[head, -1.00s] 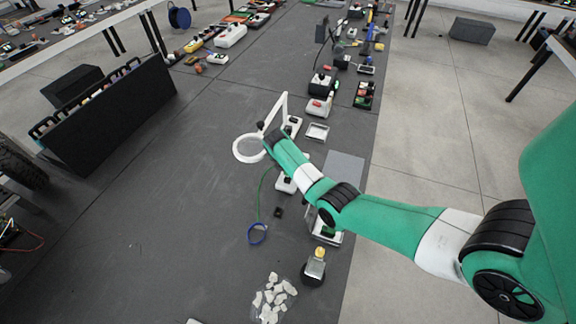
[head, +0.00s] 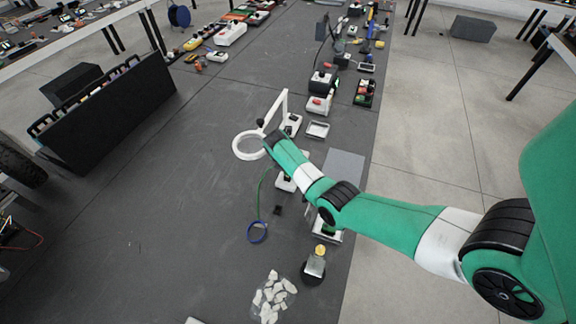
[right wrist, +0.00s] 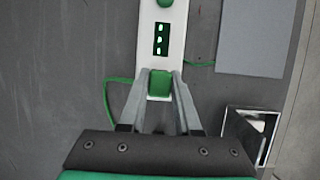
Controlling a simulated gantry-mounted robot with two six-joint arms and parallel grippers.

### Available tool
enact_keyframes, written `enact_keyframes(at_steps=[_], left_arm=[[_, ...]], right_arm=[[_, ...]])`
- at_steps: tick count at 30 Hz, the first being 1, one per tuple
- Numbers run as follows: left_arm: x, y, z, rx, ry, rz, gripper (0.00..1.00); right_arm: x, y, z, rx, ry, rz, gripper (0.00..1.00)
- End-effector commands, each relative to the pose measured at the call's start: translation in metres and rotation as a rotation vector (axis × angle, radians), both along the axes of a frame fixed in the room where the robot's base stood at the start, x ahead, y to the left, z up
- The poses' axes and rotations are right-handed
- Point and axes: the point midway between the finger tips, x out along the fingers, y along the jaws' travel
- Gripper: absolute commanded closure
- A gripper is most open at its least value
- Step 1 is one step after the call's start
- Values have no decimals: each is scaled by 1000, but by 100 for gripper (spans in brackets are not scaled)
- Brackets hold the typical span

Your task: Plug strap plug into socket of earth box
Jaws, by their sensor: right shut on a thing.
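The white earth box (right wrist: 176,45) lies along the top middle of the right wrist view, with a green button and a dark window of green lights. A green plug (right wrist: 159,84) is at its near end. My right gripper (right wrist: 160,76) is shut on the plug, one finger on each side. I cannot tell how deep the plug sits in the socket. In the head view the earth box (head: 285,184) shows partly under my arm, and the right fingers are hidden. The blue strap loop (head: 257,232) lies on the mat with its green cord (head: 261,190) running up towards the box.
A white ring-headed stand (head: 249,146) is beside my right wrist. A grey flat pad (head: 345,165) and a metal-rimmed tray (right wrist: 250,125) lie to the right. A bag of white pieces (head: 272,298) is near the front. The mat's left side is mostly clear.

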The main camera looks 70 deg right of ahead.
Motion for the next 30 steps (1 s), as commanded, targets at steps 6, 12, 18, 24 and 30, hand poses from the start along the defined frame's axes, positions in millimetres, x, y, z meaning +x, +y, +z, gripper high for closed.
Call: enact_keyframes(at_steps=[6,12,18,24,30], left_arm=[[0,0,-5,0,0,0,50],[0,0,-9,0,0,0,50],[0,0,-10,0,0,0,50],[0,0,-10,0,0,0,50],[0,0,-10,0,0,0,50]], right_arm=[[0,0,-7,0,0,0,100],[0,0,-12,0,0,0,100],[0,0,-14,0,0,0,59],[0,0,-14,0,0,0,33],[0,0,-14,0,0,0,33]])
